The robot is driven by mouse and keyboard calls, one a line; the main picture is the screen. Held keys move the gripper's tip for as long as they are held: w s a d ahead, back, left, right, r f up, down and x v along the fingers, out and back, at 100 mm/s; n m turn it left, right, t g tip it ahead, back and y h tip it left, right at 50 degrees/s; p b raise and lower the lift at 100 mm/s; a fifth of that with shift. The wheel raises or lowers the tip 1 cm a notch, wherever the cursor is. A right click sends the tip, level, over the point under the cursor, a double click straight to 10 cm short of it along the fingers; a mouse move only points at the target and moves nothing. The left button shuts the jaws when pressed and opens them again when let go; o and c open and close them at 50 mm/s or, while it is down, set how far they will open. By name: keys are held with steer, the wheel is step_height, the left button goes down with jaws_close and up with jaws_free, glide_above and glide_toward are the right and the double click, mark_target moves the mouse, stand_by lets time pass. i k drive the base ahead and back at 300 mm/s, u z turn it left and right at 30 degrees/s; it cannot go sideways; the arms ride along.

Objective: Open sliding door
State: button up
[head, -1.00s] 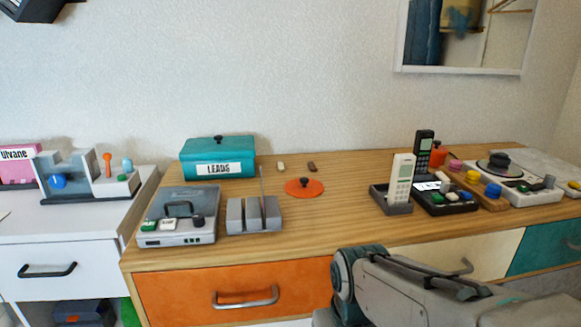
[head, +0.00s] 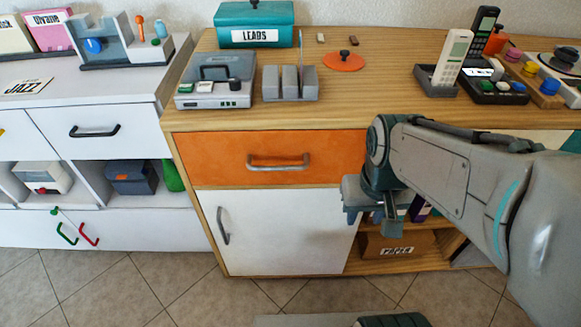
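A white door (head: 280,232) with a grey vertical handle (head: 223,226) near its left edge covers the left part of the wooden cabinet, below the orange drawer (head: 265,158). An open shelf space lies right of the door, partly hidden by my arm. My gripper (head: 372,213) hangs in front of the door's right edge and the open shelf, well to the right of the handle and apart from it. I see nothing held in it. Its fingers are too small and overlapped to tell whether they are open.
A box marked PAPER (head: 397,245) sits on the lower shelf at right. A white cabinet (head: 85,150) with red and green handles stands at left. The worktop (head: 380,60) holds phones, a teal LEADS box (head: 255,25) and other items. The tiled floor in front is mostly clear.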

mark_target(290, 231)
steer(key=z, duration=1.5)
steer(key=k, duration=0.7)
steer(key=u, duration=1.55)
